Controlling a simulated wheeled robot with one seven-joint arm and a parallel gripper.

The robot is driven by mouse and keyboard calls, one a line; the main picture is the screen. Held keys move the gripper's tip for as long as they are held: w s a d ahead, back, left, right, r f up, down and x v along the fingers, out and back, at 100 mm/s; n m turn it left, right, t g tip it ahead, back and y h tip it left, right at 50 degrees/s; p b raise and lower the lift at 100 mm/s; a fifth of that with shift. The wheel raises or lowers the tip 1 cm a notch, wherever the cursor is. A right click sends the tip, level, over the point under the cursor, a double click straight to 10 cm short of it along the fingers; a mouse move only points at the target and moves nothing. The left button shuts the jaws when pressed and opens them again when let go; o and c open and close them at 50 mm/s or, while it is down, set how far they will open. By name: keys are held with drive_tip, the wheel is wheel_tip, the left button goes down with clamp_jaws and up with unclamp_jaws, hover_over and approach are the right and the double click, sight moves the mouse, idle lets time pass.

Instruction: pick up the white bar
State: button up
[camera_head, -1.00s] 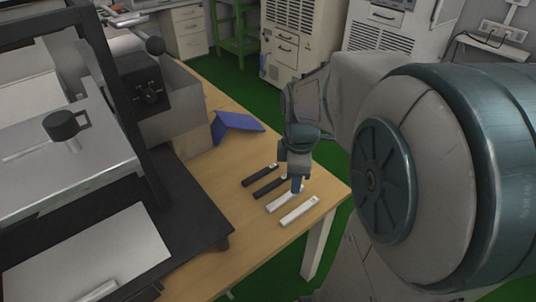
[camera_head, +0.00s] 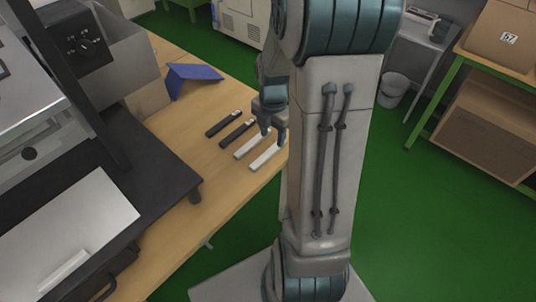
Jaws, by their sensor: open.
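Two white bars lie side by side on the wooden table, the upper white bar (camera_head: 248,147) and the lower white bar (camera_head: 265,158). My gripper (camera_head: 273,134) is open, fingers pointing down, at the far right ends of these bars. A finger overlaps the end of the upper white bar in the picture; I cannot tell whether it touches or is above it. My arm hides part of the area to the right. Another white bar (camera_head: 64,270) lies on the pale plate at lower left.
Two black bars, one (camera_head: 224,123) and another (camera_head: 237,132), lie beside the white ones. A blue folded piece (camera_head: 192,79) stands behind. A dark machine base (camera_head: 165,180) borders the bars on the left. Bare wooden table (camera_head: 215,190) shows in front.

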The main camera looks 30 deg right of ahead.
sight(269, 151)
drive_tip(key=f, duration=0.6)
drive_tip(key=shift+w+a+f, duration=0.15)
drive_tip(key=shift+a+f, duration=0.1)
drive_tip(key=shift+a, duration=0.1)
clamp_jaws()
